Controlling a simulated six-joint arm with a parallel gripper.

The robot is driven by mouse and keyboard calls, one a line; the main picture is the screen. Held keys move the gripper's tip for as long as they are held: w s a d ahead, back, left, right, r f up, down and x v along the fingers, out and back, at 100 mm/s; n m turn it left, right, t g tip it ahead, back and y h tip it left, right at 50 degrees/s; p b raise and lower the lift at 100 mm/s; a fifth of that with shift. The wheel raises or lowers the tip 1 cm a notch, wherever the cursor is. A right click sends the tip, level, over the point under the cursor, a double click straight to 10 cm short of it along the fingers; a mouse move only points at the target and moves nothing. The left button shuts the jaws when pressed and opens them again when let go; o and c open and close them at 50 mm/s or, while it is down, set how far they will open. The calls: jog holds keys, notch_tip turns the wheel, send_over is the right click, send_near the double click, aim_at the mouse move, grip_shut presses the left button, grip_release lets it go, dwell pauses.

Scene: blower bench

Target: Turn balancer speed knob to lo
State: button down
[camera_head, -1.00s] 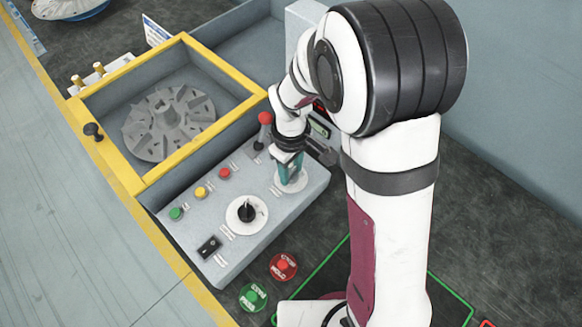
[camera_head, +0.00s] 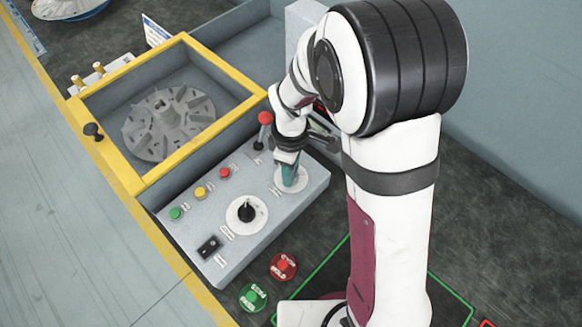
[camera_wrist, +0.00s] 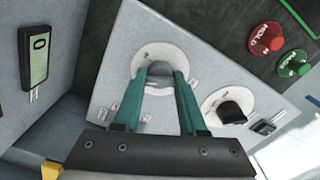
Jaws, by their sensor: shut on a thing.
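My gripper (camera_head: 289,176) points down at the far right end of the grey control panel (camera_head: 205,232). In the wrist view its teal fingers (camera_wrist: 160,78) are shut on a grey knob (camera_wrist: 161,68), one on each side of it. This knob sits on a white round dial (camera_wrist: 178,56); the dial also shows beneath my gripper in the head view (camera_head: 296,186). The fingers partly hide the knob and its dial. The labels are too small to read, so I cannot tell the pointer's setting.
A second, black knob (camera_head: 247,211) stands on its own white dial beside the held one. Green, yellow and red buttons (camera_head: 225,173), a black rocker switch (camera_head: 208,247) and a red-topped lever (camera_head: 265,119) are close by. A yellow-framed bin (camera_head: 110,165) holds a grey rotor (camera_head: 168,122).

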jog(key=shift+c, duration=2.3)
grip_release()
notch_tip(320, 180, up, 16)
jog(key=shift+f, duration=0.1)
jog(key=s+d+m+y, duration=0.1)
jog(key=s+d+m, duration=0.2)
jog(key=s+m, duration=0.6)
jog(key=s+d+f+m, duration=0.1)
jog(key=s+d+m, duration=0.2)
jog(key=s+m, duration=0.7)
jog(key=shift+s+f+y, duration=0.2)
jog(key=shift+s+y, duration=0.2)
jog(key=shift+s, duration=0.1)
